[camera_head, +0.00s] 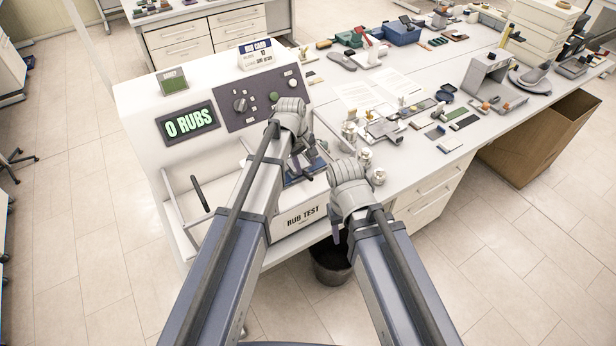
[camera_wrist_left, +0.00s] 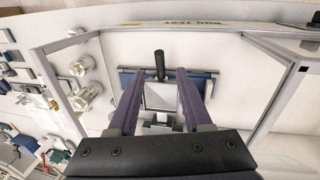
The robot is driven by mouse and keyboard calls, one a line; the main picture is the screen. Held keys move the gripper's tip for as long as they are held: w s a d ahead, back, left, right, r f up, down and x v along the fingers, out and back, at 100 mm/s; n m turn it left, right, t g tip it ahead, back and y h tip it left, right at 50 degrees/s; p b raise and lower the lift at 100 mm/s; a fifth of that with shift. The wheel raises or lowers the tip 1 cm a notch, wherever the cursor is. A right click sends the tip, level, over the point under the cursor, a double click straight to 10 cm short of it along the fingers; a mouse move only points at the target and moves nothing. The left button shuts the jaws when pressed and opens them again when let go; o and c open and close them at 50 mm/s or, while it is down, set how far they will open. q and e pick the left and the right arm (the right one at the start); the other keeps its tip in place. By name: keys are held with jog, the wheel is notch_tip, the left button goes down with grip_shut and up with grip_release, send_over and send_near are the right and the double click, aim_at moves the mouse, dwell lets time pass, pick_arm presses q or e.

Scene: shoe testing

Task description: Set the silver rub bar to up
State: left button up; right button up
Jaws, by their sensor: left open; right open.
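The silver rub bar appears to be the silver block (camera_wrist_left: 160,97) with an upright black handle (camera_wrist_left: 160,66) in the left wrist view. It lies above a blue strip (camera_wrist_left: 204,84) inside the rub tester. My left gripper (camera_wrist_left: 160,74) is open, its purple fingers on either side of the handle and block. I cannot tell whether they touch. In the head view, my left gripper (camera_head: 302,163) is over the right part of the tester's bay and its arm hides much of the bar. My right gripper (camera_head: 338,232) is open and empty at the tester's front right corner.
The white tester (camera_head: 150,140) shows "0 RUBS" on its display (camera_head: 188,122). Its knob panel (camera_head: 262,101) stands behind my left gripper. A silver frame (camera_wrist_left: 268,105) borders the bay. Small metal pots (camera_head: 378,176) stand right of it. A dark bin (camera_head: 328,268) is below.

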aim_at(309, 176)
pick_arm(q)
jog(key=f+b, duration=0.1)
jog(key=f, duration=0.1)
jog(key=f+b, duration=0.1)
jog(key=b, duration=0.1)
jog(key=f+b, duration=0.1)
jog(key=f, duration=0.1)
jog(key=shift+w+d+f+b, duration=0.3)
jog(key=shift+w+d+b, duration=0.05)
jog(key=shift+d+b, duration=0.05)
grip_shut()
dwell(1.0)
